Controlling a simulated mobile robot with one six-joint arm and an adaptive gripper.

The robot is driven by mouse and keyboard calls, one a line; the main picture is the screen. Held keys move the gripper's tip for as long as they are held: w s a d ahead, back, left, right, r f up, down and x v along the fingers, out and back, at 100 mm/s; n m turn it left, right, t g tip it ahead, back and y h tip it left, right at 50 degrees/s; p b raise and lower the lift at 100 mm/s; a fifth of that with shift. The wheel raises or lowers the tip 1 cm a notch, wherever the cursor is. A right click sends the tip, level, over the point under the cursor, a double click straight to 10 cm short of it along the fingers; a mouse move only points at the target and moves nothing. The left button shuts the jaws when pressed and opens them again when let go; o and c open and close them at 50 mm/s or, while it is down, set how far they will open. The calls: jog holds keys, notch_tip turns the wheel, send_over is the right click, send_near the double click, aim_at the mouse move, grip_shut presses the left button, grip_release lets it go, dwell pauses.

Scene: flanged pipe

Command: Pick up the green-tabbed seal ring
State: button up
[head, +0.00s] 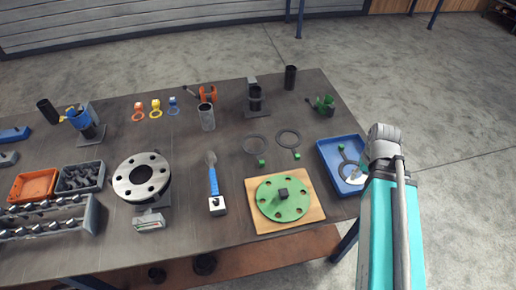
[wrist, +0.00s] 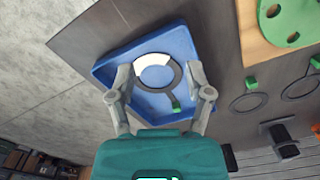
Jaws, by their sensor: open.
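Three dark seal rings with green tabs are in view. One ring (head: 342,163) lies in the blue tray (head: 325,153) at the table's right edge. In the wrist view this ring (wrist: 176,85) has its green tab toward my gripper, and a white patch shows at its upper left. My gripper (wrist: 157,76) is open, with one finger on each side of that ring and nothing held; contact cannot be told. The other two rings lie flat on the table, a left one (head: 253,153) and a right one (head: 297,146); they also show at the right of the wrist view.
A green flange (head: 269,205) sits on a wooden board (head: 313,208) left of the tray. A green clamp (head: 325,105) stands behind the tray. A grey flanged pipe (head: 141,177) and a blue-handled brush (head: 213,180) are farther left.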

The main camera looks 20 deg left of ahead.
jog(key=w+a+n, duration=0.2)
jog(key=a+n, duration=0.9)
jog(key=a, duration=0.6)
jog(key=w+a+r+n+p, duration=0.1)
jog(key=w+a+n, duration=0.2)
jog(key=a+n, duration=0.9)
jog(key=a, duration=0.5)
jog(key=shift+w+a, duration=0.2)
jog(key=shift+f, duration=0.15)
notch_tip(320, 180, down, 8)
jog(key=b, duration=0.8)
jog(key=shift+f+b, duration=0.2)
jog(key=shift+b, duration=0.1)
jog(key=shift+f, duration=0.15)
notch_tip(320, 180, down, 5)
jog(key=b, duration=0.5)
